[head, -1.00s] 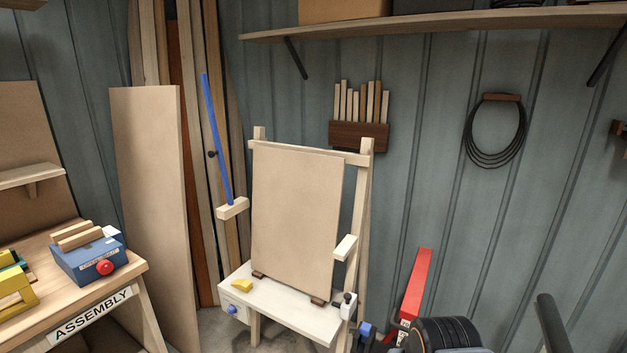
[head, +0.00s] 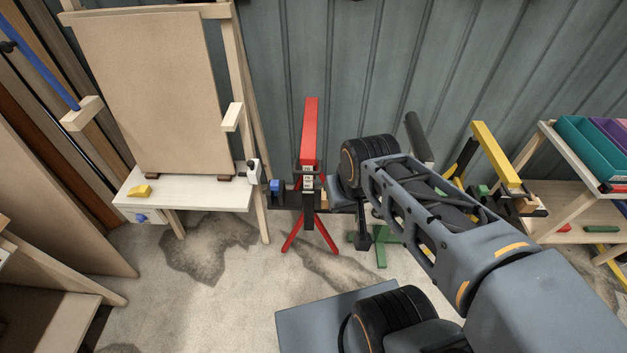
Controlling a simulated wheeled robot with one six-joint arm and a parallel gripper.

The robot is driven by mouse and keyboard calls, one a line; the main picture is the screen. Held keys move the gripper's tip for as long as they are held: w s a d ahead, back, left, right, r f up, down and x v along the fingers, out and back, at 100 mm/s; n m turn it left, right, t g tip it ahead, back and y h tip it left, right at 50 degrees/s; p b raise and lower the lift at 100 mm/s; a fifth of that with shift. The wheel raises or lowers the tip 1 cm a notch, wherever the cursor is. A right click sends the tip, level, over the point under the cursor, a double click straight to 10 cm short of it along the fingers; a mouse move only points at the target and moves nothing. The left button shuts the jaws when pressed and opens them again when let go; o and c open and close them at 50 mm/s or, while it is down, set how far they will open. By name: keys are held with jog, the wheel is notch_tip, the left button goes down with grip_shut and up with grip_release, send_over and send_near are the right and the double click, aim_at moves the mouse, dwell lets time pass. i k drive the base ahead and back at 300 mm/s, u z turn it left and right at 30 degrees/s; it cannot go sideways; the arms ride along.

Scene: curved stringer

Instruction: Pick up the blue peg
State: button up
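No blue piece can be surely told as the peg. A small blue block (head: 276,186) sits at the left end of a dark bar beside the red stand (head: 310,135), right of the easel. A round blue knob (head: 141,218) shows on the front of the easel's white shelf. A long blue rod (head: 42,65) leans at the upper left. My arm reaches in from the lower right to its wrist near the red stand. My gripper (head: 342,195) shows only as dark parts below and left of the wrist; its fingers cannot be made out.
The easel (head: 155,95) carries a tan board, with a yellow piece (head: 139,191) on its shelf. A yellow stand (head: 495,152) and a rack with coloured bins (head: 585,150) stand at the right. The concrete floor (head: 215,300) is bare in front of the easel.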

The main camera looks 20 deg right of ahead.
aim_at(276, 184)
jog(key=z, duration=0.2)
jog(key=k, duration=0.35)
jog(key=u, duration=1.45)
jog(key=i, duration=1.4)
